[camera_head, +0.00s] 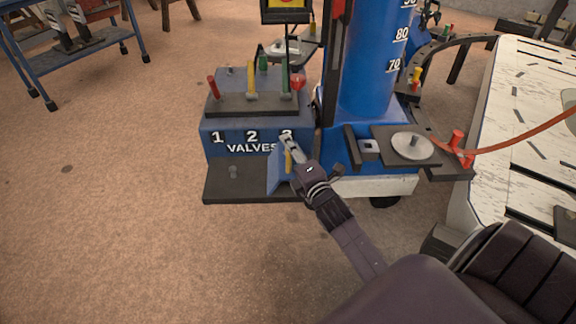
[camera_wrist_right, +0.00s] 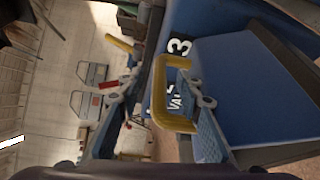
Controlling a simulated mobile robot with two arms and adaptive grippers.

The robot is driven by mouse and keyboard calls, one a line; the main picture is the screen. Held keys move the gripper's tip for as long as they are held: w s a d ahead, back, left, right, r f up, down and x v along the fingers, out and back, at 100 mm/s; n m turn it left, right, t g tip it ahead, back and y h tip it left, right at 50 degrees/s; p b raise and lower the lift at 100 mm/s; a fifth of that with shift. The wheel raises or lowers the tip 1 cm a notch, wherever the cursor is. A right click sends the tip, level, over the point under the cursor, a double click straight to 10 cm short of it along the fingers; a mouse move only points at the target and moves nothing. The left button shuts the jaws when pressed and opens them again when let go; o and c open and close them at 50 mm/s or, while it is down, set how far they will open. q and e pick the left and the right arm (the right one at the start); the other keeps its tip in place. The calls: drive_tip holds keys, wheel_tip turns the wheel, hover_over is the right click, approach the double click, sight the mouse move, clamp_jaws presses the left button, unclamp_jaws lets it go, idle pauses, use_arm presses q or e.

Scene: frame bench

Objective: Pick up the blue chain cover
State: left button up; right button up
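The blue chain cover (camera_head: 274,173) is a flat blue panel beside the front right of the valve box in the head view. It fills the right side of the wrist view (camera_wrist_right: 262,88). Its yellow U-shaped handle (camera_wrist_right: 160,95) faces my right gripper and also shows in the head view (camera_head: 288,161). My right gripper (camera_head: 288,142) is at the handle, with its fingers spread to either side of the handle bar in the wrist view (camera_wrist_right: 165,105). A gap shows between the left finger and the bar. My left gripper is not in view.
The blue valve box (camera_head: 215,140) carries red, yellow and green levers. A dark base plate (camera_head: 222,190) lies below it. A blue column (camera_head: 372,60) stands just right. A white slotted bench (camera_head: 525,110) is at the far right. The floor at left is free.

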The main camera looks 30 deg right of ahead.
drive_tip(key=shift+w, duration=0.25)
clamp_jaws()
idle(0.3)
drive_tip(key=shift+r, duration=0.2)
